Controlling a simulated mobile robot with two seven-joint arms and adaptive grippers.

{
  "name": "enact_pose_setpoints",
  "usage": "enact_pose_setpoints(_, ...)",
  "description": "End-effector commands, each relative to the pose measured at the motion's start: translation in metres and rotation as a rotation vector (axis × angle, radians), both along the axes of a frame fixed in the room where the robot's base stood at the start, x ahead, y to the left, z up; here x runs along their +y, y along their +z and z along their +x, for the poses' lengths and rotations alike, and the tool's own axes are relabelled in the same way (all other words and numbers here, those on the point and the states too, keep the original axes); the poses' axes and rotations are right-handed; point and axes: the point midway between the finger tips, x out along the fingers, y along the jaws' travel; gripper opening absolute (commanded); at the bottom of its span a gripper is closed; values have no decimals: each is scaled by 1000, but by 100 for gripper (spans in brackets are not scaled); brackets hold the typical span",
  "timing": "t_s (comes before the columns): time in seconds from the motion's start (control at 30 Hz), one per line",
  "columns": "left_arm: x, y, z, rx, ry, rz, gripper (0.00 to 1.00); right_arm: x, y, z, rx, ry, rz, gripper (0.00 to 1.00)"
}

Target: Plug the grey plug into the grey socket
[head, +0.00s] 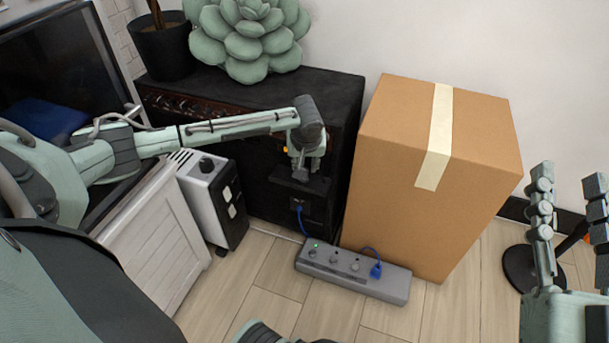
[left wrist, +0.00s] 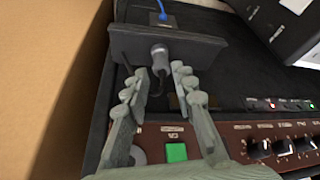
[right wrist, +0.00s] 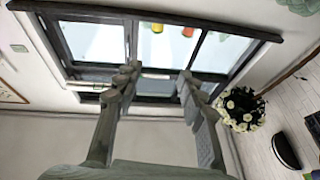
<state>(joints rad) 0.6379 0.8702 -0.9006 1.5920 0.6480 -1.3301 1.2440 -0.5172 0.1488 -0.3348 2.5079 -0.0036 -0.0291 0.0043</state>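The grey plug (left wrist: 159,57) shows in the left wrist view, standing against a dark panel (left wrist: 200,49), with its dark cable running back between my left fingers. It appears seated in the panel; the grey socket itself is hidden behind it, so I cannot tell how deep it sits. The plug also shows in the head view (head: 300,174) below my left gripper (head: 305,160). In the left wrist view my left gripper (left wrist: 158,74) is open, its fingers on either side of the plug with gaps. My right gripper (head: 568,180) is open and empty at the right, away from the panel.
A grey power strip (head: 330,272) with a blue plug (head: 376,270) lies on the floor. A cardboard box (head: 400,190) stands right of the black amplifier (head: 335,100). A white and black unit (head: 207,183) stands left. A large succulent (head: 250,45) sits on top.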

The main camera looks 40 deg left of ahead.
Motion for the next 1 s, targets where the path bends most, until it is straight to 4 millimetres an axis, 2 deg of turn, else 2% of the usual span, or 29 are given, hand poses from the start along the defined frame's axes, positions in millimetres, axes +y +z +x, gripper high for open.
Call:
enact_pose_setpoints(0.2, 1, -2, 0, 1, 0, 1, 26, 0, 0, 0, -6, 0, 2, 40)
enact_pose_setpoints(0.57, 13, -46, 14, 1, 1, 1, 26, -12, 31, -12, -236, -21, 77, 40)
enact_pose_setpoints(0.97, 13, -48, 15, 1, -1, 1, 26, -13, 35, -14, -255, -23, 83, 40)
enact_pose_setpoints(1.0, 13, -48, 15, 1, -1, 1, 21, -13, 35, -14, -255, -23, 83, 40)
